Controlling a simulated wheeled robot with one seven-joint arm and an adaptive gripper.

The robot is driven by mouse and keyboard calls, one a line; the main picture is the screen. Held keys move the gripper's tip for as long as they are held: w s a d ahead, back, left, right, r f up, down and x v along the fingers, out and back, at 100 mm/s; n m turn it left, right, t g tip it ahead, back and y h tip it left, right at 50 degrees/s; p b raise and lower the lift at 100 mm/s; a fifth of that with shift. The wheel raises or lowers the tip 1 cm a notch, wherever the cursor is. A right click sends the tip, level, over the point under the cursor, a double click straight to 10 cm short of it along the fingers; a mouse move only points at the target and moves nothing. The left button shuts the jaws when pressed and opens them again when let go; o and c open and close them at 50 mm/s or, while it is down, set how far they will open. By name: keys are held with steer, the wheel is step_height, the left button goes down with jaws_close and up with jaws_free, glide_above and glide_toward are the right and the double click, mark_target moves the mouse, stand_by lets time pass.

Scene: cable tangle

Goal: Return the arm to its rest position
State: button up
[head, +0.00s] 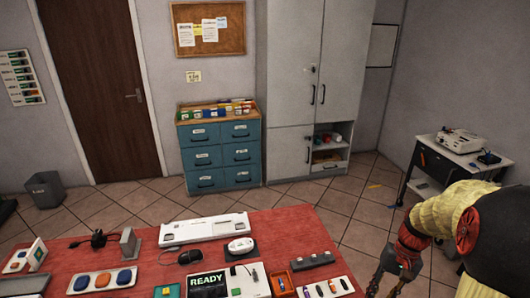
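My arm enters at the right side of the head view, with a pale yellow ribbed sleeve and red and black joints. It bends down to my gripper (383,289), which hangs at the bottom edge, just right of the red table (300,229). Two dark fingers point downward with a gap between them, and I see nothing held there. The very ends of the fingers lie at or near the picture's lower edge.
The table carries a white keyboard-like unit (203,230), a black mouse (190,257), a READY display (207,285), a white tray (326,289) and several small devices. A side table (455,157) with equipment stands behind my arm. Tiled floor is open between the tables and the cabinets.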

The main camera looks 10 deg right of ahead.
steer(key=s+a+r+n+t+h, duration=0.1)
steer(key=s+a+r+n+t, duration=0.2)
steer(key=a+r, duration=0.6)
steer(key=s+a+r+n+t+h, duration=0.2)
steer(key=a+r, duration=0.6)
steer(key=a, duration=0.4)
steer(key=s+n+t, duration=0.1)
steer(key=s+t, duration=0.1)
steer(key=shift+s+a+r+n, duration=0.3)
steer(key=shift+s+r+n, duration=0.05)
steer(key=shift+r+n, duration=0.05)
steer(key=c, duration=0.3)
